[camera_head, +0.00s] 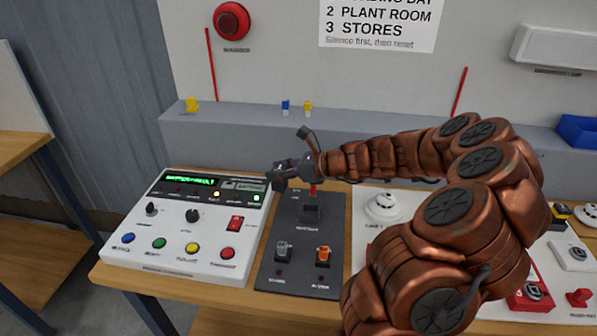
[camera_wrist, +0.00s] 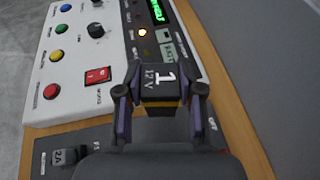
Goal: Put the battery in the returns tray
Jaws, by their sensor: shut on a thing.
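The battery (camera_wrist: 160,78) is a dark block marked "1" and "12V". In the wrist view it sits between the two fingers of my gripper (camera_wrist: 160,102), which is shut on it. In the head view my gripper (camera_head: 283,174) is above the bench, near the right end of the white control panel; the battery is too dark and small there to make out clearly. A blue tray (camera_head: 578,130), cut off by the right picture edge, stands on the grey ledge; I cannot read any label that marks it as the returns tray.
The white control panel (camera_head: 150,255) with buttons and knobs lies below left of my gripper. A dark panel (camera_head: 300,265) with switches is beside it. Small yellow and blue pieces (camera_head: 285,106) stand on the ledge. My arm hides part of the bench and ledge.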

